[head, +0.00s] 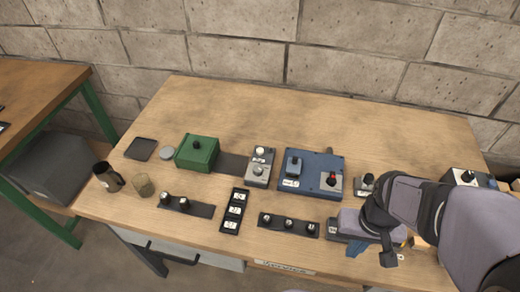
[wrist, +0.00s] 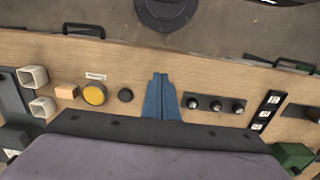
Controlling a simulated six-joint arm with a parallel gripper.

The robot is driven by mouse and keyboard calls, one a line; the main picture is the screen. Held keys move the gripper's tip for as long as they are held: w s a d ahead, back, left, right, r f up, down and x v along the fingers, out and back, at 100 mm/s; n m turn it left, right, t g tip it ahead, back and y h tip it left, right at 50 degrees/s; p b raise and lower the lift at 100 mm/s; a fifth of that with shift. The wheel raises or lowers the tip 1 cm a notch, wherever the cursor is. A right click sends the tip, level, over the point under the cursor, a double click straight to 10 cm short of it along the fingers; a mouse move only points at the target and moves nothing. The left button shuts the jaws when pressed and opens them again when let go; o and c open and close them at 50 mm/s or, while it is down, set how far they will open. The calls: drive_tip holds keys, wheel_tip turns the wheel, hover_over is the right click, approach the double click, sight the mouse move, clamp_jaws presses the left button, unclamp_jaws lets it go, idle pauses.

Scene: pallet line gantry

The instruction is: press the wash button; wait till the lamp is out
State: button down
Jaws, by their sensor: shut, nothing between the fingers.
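My gripper (head: 356,248) is low over the front right of the bench, its blue fingers together and empty. In the wrist view the fingers (wrist: 159,78) point toward the bench's front edge, between a strip of three black knobs and a small black round knob (wrist: 125,95). A yellow round button (wrist: 95,94) sits beyond that knob, with a white label plate near it; its text is too small to read. My arm hides this area in the head view. A grey box with a pale round cap (head: 260,151) stands mid-bench; I cannot tell which part is the wash button or lamp.
The three-knob strip (head: 288,225) lies left of my gripper. A blue box (head: 318,160) with a red-marked knob and a green box (head: 197,154) stand farther back. In the wrist view, a wooden block (wrist: 66,91) and white square tubes (wrist: 33,77) stand left of the yellow button.

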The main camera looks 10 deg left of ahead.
drive_tip(key=w+a+r+n+t+p, duration=0.2)
drive_tip(key=w+n+t, duration=0.15)
drive_tip(key=w, duration=0.75)
drive_tip(key=w+a+r+n+t+p, duration=0.2)
drive_tip(key=w+a+r+n, duration=0.15)
drive_tip(key=w, duration=0.75)
drive_tip(key=w+a+n+y+p, duration=0.1)
drive_tip(key=w+a+n+y, duration=0.2)
drive_tip(key=a, duration=0.8)
drive_tip(key=w+a+n+t+y+p, duration=0.1)
drive_tip(key=w+a+n, duration=0.4)
drive_tip(key=a, duration=0.7)
drive_tip(key=shift+w+a+r+n+y+p, duration=0.25)
drive_tip(key=shift+n+y+p, duration=0.3)
drive_tip(key=shift+n+y, duration=0.6)
drive_tip(key=shift+d+f, duration=0.1)
drive_tip(key=shift+f, duration=0.05)
